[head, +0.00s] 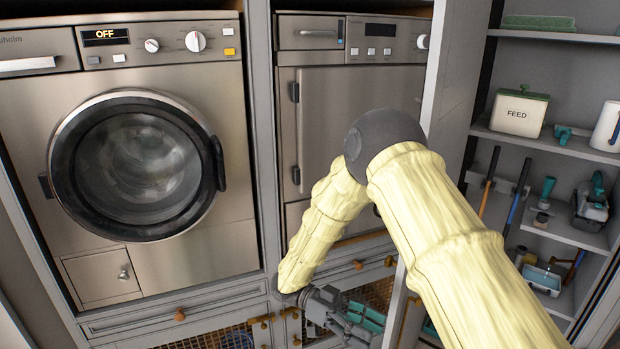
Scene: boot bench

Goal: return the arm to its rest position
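My arm, in a pale yellow sleeve with a dark elbow joint, reaches in from the lower right of the head view and bends down toward the lower middle. My grey gripper (350,322) is at the arm's low end, in front of the lower cabinets. It is small and partly lost among grey and teal parts there, so its fingers are not clear. I cannot tell whether it touches or holds anything.
A washing machine (228,240) with an "OFF" display stands left, beside a second steel appliance (345,115). A tall grey panel (455,75) stands right of the elbow. Shelves at right hold a FEED box (518,112), a white jug (608,128) and tools. Mesh-fronted cabinets (205,340) lie below.

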